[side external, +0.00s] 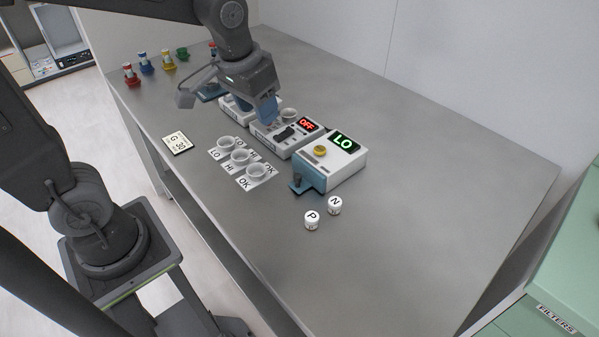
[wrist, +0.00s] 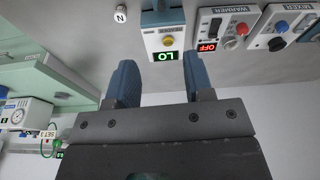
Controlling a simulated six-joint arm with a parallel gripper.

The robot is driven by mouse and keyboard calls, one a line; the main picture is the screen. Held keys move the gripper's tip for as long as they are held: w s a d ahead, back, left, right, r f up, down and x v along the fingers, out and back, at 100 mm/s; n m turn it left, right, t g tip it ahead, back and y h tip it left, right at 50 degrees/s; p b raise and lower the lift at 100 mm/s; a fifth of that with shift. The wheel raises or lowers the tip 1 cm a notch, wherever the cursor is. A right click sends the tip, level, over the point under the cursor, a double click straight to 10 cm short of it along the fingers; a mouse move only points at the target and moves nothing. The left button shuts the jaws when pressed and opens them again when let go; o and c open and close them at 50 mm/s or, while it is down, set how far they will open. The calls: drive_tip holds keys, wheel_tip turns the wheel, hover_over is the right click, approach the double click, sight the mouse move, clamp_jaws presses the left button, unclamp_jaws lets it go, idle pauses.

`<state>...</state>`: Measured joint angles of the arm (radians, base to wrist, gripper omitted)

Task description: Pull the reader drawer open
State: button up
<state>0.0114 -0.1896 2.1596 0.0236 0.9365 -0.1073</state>
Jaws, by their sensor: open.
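The reader (side external: 345,168) is a white box with a green LO display and a yellow button. Its blue drawer front (side external: 310,177) faces the table's front edge and carries a small dark handle (side external: 298,186). In the wrist view the reader (wrist: 152,43) is at the top centre, and its drawer (wrist: 161,18) is at the top edge, partly cut off. My gripper (wrist: 162,85) has blue fingers set wide apart with nothing between them. In the side view my gripper (side external: 241,101) hangs over the warmer area, apart from the drawer handle.
The warmer (side external: 285,135) with a red OFF display and a mixer stand left of the reader. Labelled cups (side external: 240,158) sit before them. Two white vials, P (side external: 312,220) and N (side external: 335,206), stand near the drawer. A card (side external: 177,143) lies left. The right of the table is clear.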

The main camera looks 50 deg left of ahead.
sight(297, 176)
drive_tip(key=w+f+g, duration=0.3)
drive_tip(key=w+f, duration=0.6)
drive_tip(key=shift+n, duration=0.4)
drive_tip(key=f, duration=1.4)
drive_tip(key=shift+w+a, duration=0.15)
drive_tip(key=shift+w, duration=0.05)
clamp_jaws()
